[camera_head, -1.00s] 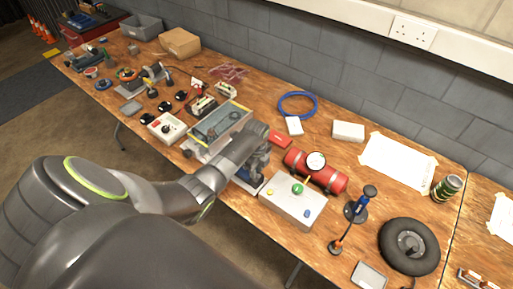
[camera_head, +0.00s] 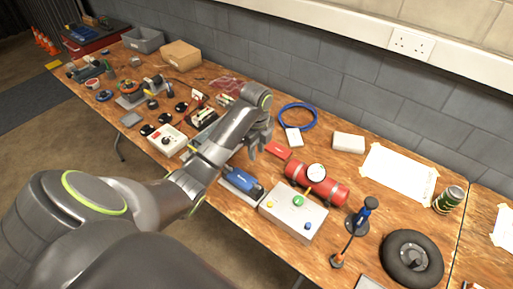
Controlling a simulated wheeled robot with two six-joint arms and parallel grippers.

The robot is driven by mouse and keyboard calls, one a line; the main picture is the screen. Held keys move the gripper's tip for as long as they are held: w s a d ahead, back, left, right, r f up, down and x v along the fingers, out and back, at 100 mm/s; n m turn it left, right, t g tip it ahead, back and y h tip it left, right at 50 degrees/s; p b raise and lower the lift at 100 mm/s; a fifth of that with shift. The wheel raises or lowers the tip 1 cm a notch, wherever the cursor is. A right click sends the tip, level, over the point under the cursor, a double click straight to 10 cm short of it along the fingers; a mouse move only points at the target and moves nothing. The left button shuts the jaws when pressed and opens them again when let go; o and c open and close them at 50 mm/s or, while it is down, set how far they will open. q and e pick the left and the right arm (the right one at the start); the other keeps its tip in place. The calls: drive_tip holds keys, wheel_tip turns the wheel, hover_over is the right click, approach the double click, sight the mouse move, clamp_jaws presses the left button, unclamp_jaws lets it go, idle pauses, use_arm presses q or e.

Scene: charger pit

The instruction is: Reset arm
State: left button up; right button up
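My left arm comes in from the lower left and reaches over the workbench (camera_head: 330,240). Its gripper (camera_head: 260,150) points down above the bench, behind the blue device (camera_head: 243,180) and left of the red block (camera_head: 277,150). Its fingers look apart, with nothing seen between them. The blue device lies on a pale base, left of the grey button box (camera_head: 293,213). My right gripper is not in view.
A red cylinder with a gauge (camera_head: 328,188), a blue cable coil (camera_head: 297,117), a white box (camera_head: 348,143) and a black wheel (camera_head: 411,259) lie to the right. Chargers and tools crowd the left. A grey wall (camera_head: 300,65) stands behind.

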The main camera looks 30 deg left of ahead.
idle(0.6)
use_arm(q)
drive_tip(key=s+d+f+n+t, duration=0.1)
drive_tip(key=s+f+n, duration=0.35)
drive_tip(key=s, duration=0.35)
drive_tip(key=s+d+f+n+t, duration=0.1)
drive_tip(key=s+f+n, duration=0.35)
drive_tip(key=s, duration=0.35)
drive_tip(key=s+r+n+t+y, duration=0.1)
drive_tip(key=s+r+n, duration=0.1)
drive_tip(key=s+n, duration=0.4)
drive_tip(key=s+r+n+t+y, duration=0.1)
drive_tip(key=s+r+n, duration=0.3)
drive_tip(key=s, duration=0.5)
wheel_tip(320, 180, down, 28)
drive_tip(key=g+b, duration=0.2)
drive_tip(key=b, duration=0.1)
drive_tip(key=s+f+b, duration=0.1)
drive_tip(key=s+f, duration=0.6)
drive_tip(key=f, duration=0.3)
drive_tip(key=s+f+h+b, duration=0.1)
drive_tip(key=s+f+b, duration=0.1)
drive_tip(key=s+f, duration=0.5)
wheel_tip(320, 180, down, 4)
drive_tip(key=shift+s+d+r+n+g, duration=0.2)
drive_tip(key=shift+s+r+n+g, duration=0.1)
drive_tip(key=shift+s+g, duration=0.1)
